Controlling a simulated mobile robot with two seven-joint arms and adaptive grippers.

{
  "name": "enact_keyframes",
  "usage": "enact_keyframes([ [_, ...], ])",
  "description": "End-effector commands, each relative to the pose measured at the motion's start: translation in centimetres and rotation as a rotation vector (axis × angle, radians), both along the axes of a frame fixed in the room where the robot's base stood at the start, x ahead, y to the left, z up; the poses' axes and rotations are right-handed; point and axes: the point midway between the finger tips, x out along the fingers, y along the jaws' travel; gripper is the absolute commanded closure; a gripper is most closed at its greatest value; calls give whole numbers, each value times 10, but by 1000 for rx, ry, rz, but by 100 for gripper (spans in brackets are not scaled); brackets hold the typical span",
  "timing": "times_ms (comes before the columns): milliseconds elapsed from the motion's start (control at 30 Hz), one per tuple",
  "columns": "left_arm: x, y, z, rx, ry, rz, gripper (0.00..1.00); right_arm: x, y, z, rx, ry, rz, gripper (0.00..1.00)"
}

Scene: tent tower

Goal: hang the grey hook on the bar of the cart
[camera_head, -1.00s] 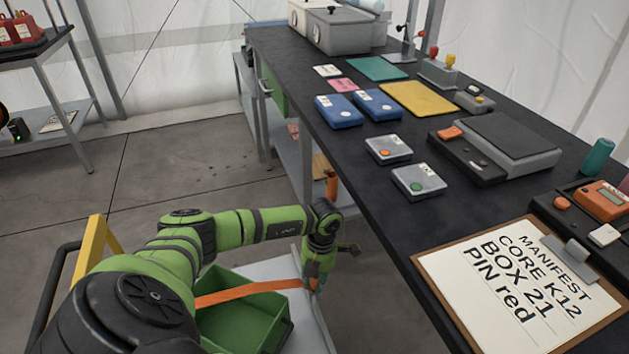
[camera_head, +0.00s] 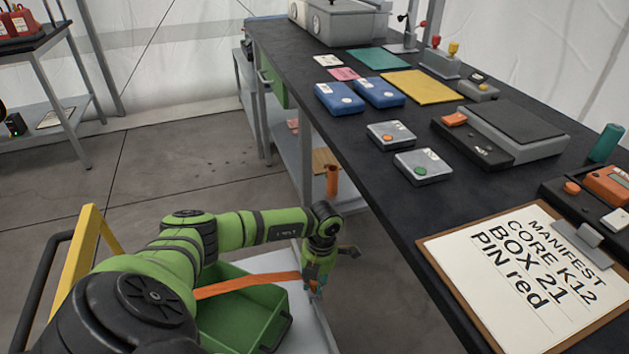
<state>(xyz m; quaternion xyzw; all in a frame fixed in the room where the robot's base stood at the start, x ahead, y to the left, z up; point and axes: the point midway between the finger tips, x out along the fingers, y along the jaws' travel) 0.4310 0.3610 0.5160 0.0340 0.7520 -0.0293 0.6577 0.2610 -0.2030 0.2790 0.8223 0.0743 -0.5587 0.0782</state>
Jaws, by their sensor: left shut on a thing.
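My left gripper (camera_head: 315,287) points down over the right side of the cart (camera_head: 308,325). It is shut at the right end of an orange strap (camera_head: 245,285), which runs across the green bin (camera_head: 240,322) on the cart. The fingers cover the strap's end, and I cannot make out the grey hook there. A black bar (camera_head: 47,290) and a yellow frame (camera_head: 90,240) stand at the cart's left end, apart from the gripper. My arm hides part of the cart and bin. My right gripper is not in view.
A long dark bench (camera_head: 385,205) runs along the right, close to my gripper. It bears a clipboard (camera_head: 480,262), blue boxes (camera_head: 340,98), small grey boxes (camera_head: 422,167) and a scale (camera_head: 515,130). Grey floor (camera_head: 170,170) lies open beyond the cart.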

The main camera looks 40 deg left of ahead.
Motion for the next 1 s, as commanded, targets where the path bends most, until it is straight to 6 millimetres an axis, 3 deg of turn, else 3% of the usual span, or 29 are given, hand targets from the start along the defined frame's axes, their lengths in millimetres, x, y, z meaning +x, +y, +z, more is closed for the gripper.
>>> enact_keyframes([
  [1000,0,0,-7,0,0,0,100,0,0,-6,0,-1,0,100],
])
